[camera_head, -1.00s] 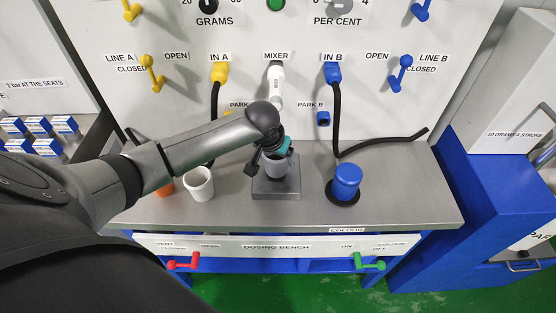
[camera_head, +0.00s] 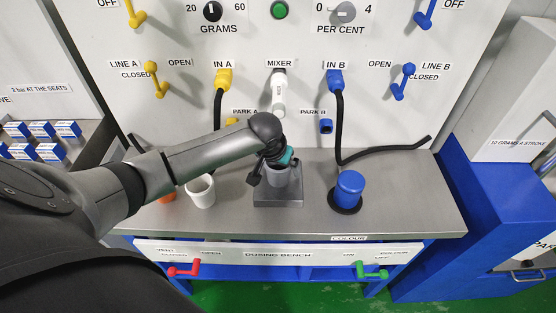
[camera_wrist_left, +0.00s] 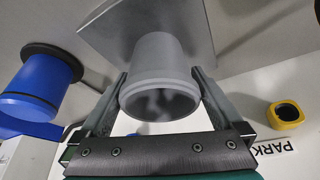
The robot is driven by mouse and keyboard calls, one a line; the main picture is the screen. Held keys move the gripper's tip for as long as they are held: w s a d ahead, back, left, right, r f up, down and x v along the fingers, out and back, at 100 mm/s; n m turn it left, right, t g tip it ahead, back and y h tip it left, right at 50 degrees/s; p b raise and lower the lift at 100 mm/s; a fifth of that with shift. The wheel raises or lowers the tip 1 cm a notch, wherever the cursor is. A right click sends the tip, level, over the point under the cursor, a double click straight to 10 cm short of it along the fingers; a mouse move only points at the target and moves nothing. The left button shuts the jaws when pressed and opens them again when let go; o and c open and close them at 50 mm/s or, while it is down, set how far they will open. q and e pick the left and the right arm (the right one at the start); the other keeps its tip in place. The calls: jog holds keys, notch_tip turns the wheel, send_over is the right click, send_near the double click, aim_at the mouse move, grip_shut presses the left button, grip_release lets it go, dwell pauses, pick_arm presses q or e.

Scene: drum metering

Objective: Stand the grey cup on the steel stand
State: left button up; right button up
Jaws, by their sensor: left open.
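The grey cup (camera_head: 278,176) stands upright on the steel stand (camera_head: 278,200) in the middle of the bench. In the left wrist view the cup (camera_wrist_left: 160,60) is between the two fingers, with its open mouth toward the camera and its base against the stand's plate (camera_wrist_left: 105,25). My left gripper (camera_head: 273,171) is open around the cup, one finger on each side, very close to its wall. The gripper (camera_wrist_left: 160,78) also fills the lower part of the wrist view. The gripper and arm partly hide the cup in the head view. My right gripper is not in view.
A white cup (camera_head: 201,191) and an orange item (camera_head: 167,196) are left of the stand, beside my left arm. Black hoses (camera_head: 341,130) hang from the panel behind. The bench front is clear.

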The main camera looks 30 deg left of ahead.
pick_arm(q)
jog(key=p+v, duration=0.3)
jog(key=v, duration=0.9)
jog(key=shift+a, duration=0.1)
